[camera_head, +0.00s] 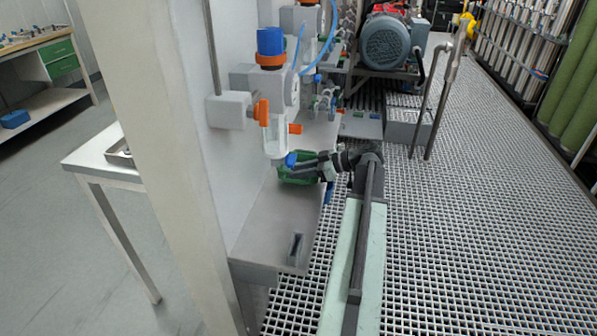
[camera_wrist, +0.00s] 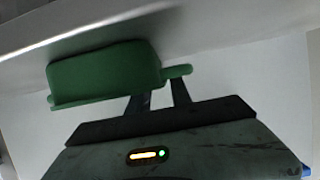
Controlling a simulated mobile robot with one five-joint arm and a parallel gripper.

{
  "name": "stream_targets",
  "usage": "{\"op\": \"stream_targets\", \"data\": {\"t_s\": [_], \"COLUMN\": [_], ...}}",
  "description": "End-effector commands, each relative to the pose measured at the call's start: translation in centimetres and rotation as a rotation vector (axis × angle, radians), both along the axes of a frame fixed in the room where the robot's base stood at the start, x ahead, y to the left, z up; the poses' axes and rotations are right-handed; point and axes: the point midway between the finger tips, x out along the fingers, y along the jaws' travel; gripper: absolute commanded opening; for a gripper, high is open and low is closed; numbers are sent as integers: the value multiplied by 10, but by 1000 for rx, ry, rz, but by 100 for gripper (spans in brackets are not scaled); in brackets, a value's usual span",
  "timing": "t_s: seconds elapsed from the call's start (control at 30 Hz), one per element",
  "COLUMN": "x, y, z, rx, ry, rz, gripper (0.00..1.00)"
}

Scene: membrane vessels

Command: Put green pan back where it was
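The green pan (camera_head: 297,168) is at the far part of the grey shelf (camera_head: 268,228) in the head view, below a clear-bowled filter unit (camera_head: 277,135). The wrist view shows the pan's green side (camera_wrist: 105,76) and a short rounded handle (camera_wrist: 178,71) at its right. My gripper (camera_head: 312,166) is right beside the pan, reaching in from the right. In the wrist view my gripper (camera_wrist: 162,92) has two dark fingers standing apart with a gap between them. Their tips go behind the pan and its handle, so contact there is hidden.
An upright panel and post (camera_head: 140,130) close off the shelf's left side. Orange and blue valves (camera_head: 295,129) hang close above the pan. A motor pump (camera_head: 387,42) and grey bent pipes (camera_head: 440,100) stand behind. The grating floor (camera_head: 480,220) to the right is clear.

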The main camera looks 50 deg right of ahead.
Motion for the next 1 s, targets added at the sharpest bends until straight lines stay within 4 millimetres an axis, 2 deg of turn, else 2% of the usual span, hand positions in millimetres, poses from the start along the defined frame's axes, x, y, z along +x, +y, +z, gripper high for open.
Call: {"op": "stream_targets", "data": {"t_s": [0.2,0.43,0.6,1.0], "x": [-42,-79,-90,-91], "y": [-28,-51,-57,-57], "z": [26,42,44,44], "rx": [0,-1,0,0], "ry": [0,1,0,0], "rz": [-5,-4,-2,-3], "gripper": [25,25,25,25]}}
